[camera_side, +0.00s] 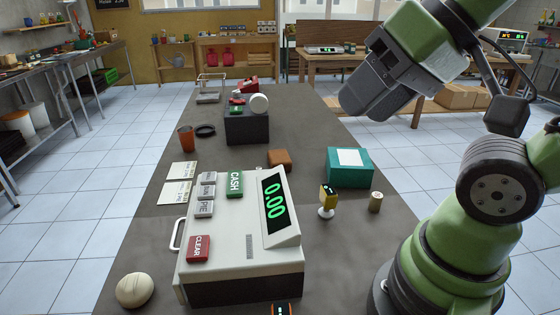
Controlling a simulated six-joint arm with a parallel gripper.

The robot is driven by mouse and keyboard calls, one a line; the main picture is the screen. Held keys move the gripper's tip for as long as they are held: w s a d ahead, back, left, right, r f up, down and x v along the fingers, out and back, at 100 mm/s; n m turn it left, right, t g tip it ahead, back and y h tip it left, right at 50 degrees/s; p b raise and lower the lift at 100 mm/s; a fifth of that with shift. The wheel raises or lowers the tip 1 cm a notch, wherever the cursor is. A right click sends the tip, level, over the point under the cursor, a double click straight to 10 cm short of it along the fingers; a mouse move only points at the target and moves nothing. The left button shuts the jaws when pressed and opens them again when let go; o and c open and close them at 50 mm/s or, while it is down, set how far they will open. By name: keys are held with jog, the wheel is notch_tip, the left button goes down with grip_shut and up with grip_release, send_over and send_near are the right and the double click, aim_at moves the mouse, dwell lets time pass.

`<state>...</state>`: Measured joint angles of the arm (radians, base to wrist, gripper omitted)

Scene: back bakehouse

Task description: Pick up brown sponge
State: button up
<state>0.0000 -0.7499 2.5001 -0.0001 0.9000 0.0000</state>
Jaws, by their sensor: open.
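The brown sponge (280,158) is a small, flat, rounded block. My gripper (362,103) is a dark grey block at the upper right, held high above the table. It is to the right of the sponge and well apart from it. It is open, and nothing shows between its jaws, though the fingers are hard to make out.
A white cash register (240,240) stands in front of the sponge. A teal box (350,175), a small yellow display (328,198) and a small cylinder (376,202) stand to the right. A dark block (246,128) and a brown cup (186,139) are behind. A round bun (135,290) sits front left.

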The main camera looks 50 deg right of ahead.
jog(key=shift+o, duration=0.2)
jog(key=o, duration=0.9)
